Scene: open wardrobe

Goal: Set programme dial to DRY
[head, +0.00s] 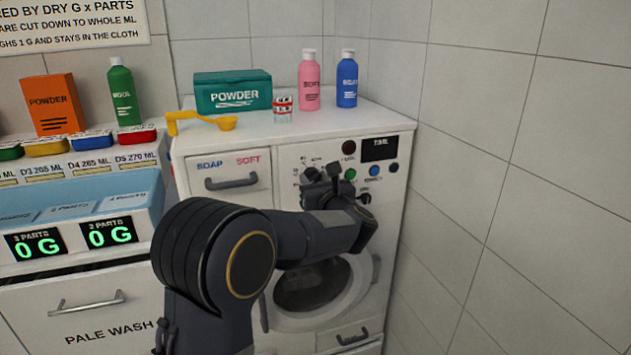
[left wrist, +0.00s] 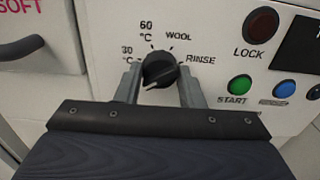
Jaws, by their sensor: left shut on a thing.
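The black programme dial (left wrist: 160,66) is on the washing machine's white front panel. In the left wrist view, the labels 30 °C, 60 °C, WOOL and RINSE show around it. Its white pointer line points down and left; no DRY label is readable. My left gripper (left wrist: 160,78) is shut on the dial, one grey finger on each side. In the head view the dial (head: 312,173) is partly covered by my left gripper (head: 322,180). My right gripper is not in view.
Right of the dial are the red LOCK light (left wrist: 262,25), green START button (left wrist: 239,85), blue button (left wrist: 285,89) and dark display (head: 380,148). The SOAP/SOFT drawer (head: 230,183) is left. Bottles and a POWDER box (head: 233,92) stand on top. A tiled wall (head: 540,200) closes the right side.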

